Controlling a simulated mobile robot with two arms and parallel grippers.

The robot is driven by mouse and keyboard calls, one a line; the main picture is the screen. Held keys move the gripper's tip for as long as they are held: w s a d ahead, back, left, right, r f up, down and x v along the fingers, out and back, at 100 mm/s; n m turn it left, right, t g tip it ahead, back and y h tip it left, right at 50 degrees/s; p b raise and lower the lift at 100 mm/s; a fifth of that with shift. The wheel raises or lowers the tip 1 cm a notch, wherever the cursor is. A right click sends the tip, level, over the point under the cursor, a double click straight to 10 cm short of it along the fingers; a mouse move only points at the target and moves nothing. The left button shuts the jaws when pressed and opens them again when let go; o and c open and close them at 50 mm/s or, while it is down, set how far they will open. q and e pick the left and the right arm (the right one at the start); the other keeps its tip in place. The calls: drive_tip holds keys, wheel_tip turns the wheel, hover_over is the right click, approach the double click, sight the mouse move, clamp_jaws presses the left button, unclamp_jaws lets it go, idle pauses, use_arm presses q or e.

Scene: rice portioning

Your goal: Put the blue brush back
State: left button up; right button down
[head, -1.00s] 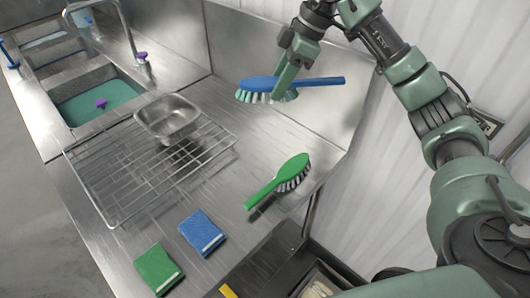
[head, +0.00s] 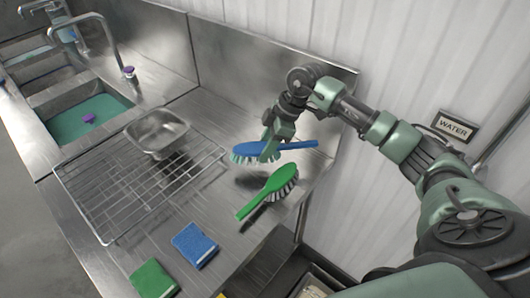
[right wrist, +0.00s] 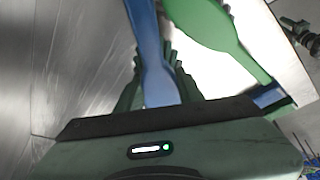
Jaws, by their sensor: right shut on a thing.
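The blue brush (head: 295,145) is in my right gripper (head: 268,150), which is shut on it. Its pale bristles point down and its handle points right. It hangs above the steel counter, just behind the green brush (head: 262,196), which lies on the counter with its handle toward the front left. In the right wrist view the blue brush (right wrist: 150,55) runs between the fingers of my right gripper (right wrist: 158,80), and the green brush (right wrist: 215,30) shows beyond, to the right. My left gripper is not in view.
A wire rack (head: 95,195) with a steel pan (head: 158,133) stands left of the brushes. A blue sponge (head: 194,245) and a green sponge (head: 152,280) lie in front. Sinks are at the far left. A wall bounds the right side.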

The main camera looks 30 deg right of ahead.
sight(283, 145)
wheel_tip(283, 145, down, 3)
drive_tip(key=shift+r, duration=0.2)
drive_tip(key=shift+f, duration=0.1)
drive_tip(key=shift+f, duration=0.35)
drive_tip(key=shift+f, duration=0.15)
drive_tip(key=c, duration=0.9)
unclamp_jaws()
drive_tip(key=shift+r, duration=0.4)
drive_tip(key=b+v, duration=0.1)
drive_tip(key=v, duration=1.1)
drive_tip(key=shift+r+b, duration=0.2)
drive_tip(key=shift+b, duration=0.2)
